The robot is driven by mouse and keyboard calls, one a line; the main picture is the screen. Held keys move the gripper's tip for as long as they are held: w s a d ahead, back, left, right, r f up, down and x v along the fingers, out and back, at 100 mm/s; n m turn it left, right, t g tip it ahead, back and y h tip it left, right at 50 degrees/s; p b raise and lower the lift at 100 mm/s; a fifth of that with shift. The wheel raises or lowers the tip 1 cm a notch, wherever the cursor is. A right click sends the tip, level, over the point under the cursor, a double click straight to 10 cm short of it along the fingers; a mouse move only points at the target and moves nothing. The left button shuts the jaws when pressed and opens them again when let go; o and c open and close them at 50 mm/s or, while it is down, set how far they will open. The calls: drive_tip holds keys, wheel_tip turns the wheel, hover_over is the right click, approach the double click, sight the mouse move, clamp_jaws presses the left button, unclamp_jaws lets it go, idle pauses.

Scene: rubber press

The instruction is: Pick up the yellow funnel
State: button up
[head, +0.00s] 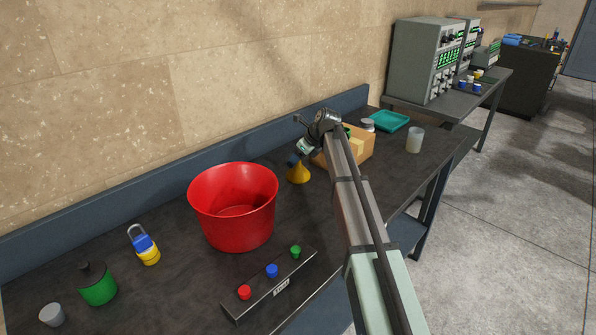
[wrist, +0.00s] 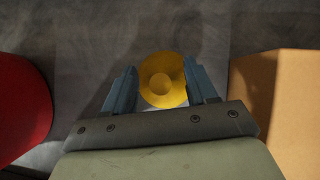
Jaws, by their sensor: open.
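The yellow funnel (head: 299,174) stands on the dark bench, wide end down, between the red tub and the cardboard box in the head view. In the wrist view the funnel (wrist: 162,92) shows from above as a yellow disc with a paler round centre. My gripper (head: 294,160) is just above the funnel in the head view. In the wrist view my gripper (wrist: 160,88) is open, with one blue finger on each side of the funnel. The right finger overlaps the funnel's edge in the picture; I cannot tell whether it touches. The funnel's lower part is hidden in the wrist view.
A red tub (head: 234,212) stands close left and a cardboard box (head: 357,151) close right. A button panel (head: 270,285), a padlock (head: 144,246) and a green container (head: 97,286) are nearer. A teal tray (head: 389,121) and a pale cup (head: 415,139) stand beyond the box.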

clamp_jaws()
idle(0.5)
